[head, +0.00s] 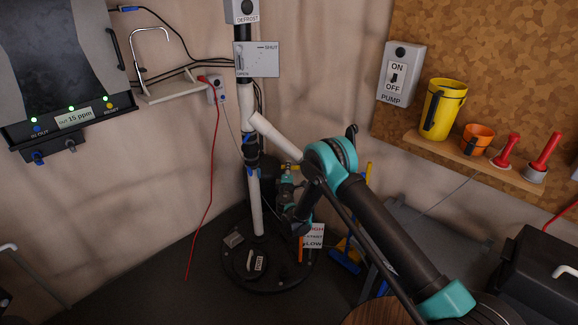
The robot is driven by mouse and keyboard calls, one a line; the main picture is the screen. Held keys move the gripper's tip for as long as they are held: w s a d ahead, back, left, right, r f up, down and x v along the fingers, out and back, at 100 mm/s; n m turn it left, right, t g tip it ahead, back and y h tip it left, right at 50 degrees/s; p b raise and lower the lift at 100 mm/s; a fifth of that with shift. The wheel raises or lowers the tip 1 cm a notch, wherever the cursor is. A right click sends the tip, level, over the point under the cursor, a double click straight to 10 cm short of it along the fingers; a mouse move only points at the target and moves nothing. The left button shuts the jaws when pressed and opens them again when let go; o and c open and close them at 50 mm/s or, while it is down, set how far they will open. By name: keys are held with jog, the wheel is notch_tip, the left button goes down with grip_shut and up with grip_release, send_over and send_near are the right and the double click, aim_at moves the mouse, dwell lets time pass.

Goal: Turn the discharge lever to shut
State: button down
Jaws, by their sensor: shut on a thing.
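The white vertical discharge pipe (256,205) rises from the black round floor cover, with a slanted branch above its middle. A plate (258,60) marked SHUT at upper right and OPEN at lower left sits near its top. A dark fitting with blue parts is around the pipe below the branch.
A DEFROST box (245,10) is at the top of the pipe. A red cord (213,150) hangs left of it. A HIGH/LOW sign (313,236) stands near my wrist. A pump switch (400,75) and a shelf (460,155) with a yellow cup are at right.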

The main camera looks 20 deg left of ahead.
jog(key=shift+w+d+f+n, duration=0.1)
jog(key=shift+d+f+n, duration=0.25)
jog(key=shift+f+n, duration=0.9)
jog(key=shift+w+d+f+n, duration=0.1)
jog(key=shift+d+f+n, duration=0.35)
jog(key=shift+n, duration=1.45)
jog(key=shift+d+f+n, duration=0.2)
jog(key=shift+f+n, duration=0.8)
jog(key=shift+n, duration=0.55)
jog(key=shift+d, duration=0.1)
jog(key=c, duration=1.4)
grip_release()
jog(key=shift+c, duration=0.2)
jog(key=shift+r, duration=0.1)
